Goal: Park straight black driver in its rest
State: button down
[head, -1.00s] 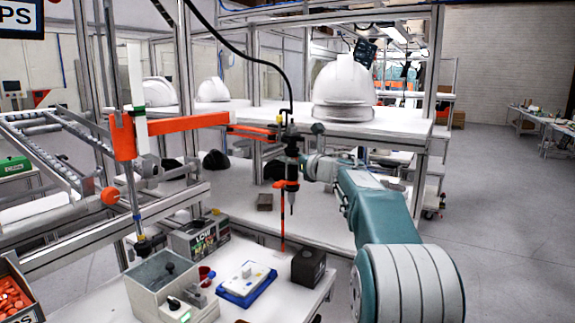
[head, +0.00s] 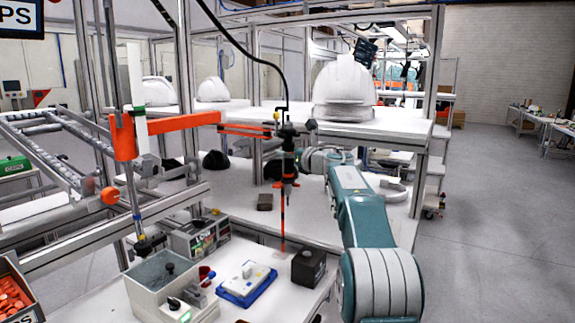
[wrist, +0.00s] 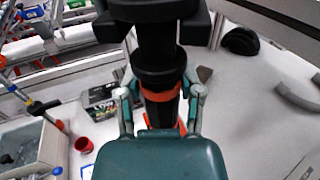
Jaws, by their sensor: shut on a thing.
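The straight black driver (head: 288,168) hangs upright under a black cable, at the end of the orange folding arm (head: 175,122). In the wrist view the driver (wrist: 158,78) is a thick black body with an orange band. My gripper (head: 297,158) is shut on it, with one finger on each side in the wrist view (wrist: 160,105). The driver's tip is above the white table, apart from it. A thin orange-red rod (head: 283,232) stands below and behind the tip. I cannot tell which part is the driver's rest.
A black block (head: 308,267), a blue-and-white device (head: 247,281) and a grey bin (head: 140,290) stand on the front table. A small red cup (head: 206,273) sits near the bin. A white helmet (head: 344,88) stands on the shelf behind. Open floor lies to the right.

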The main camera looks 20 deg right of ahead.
jog(key=shift+w, duration=0.2)
jog(key=shift+c, duration=0.8)
grip_release()
jog(key=shift+o, duration=0.8)
jog(key=shift+f, duration=0.1)
jog(key=shift+s, duration=0.1)
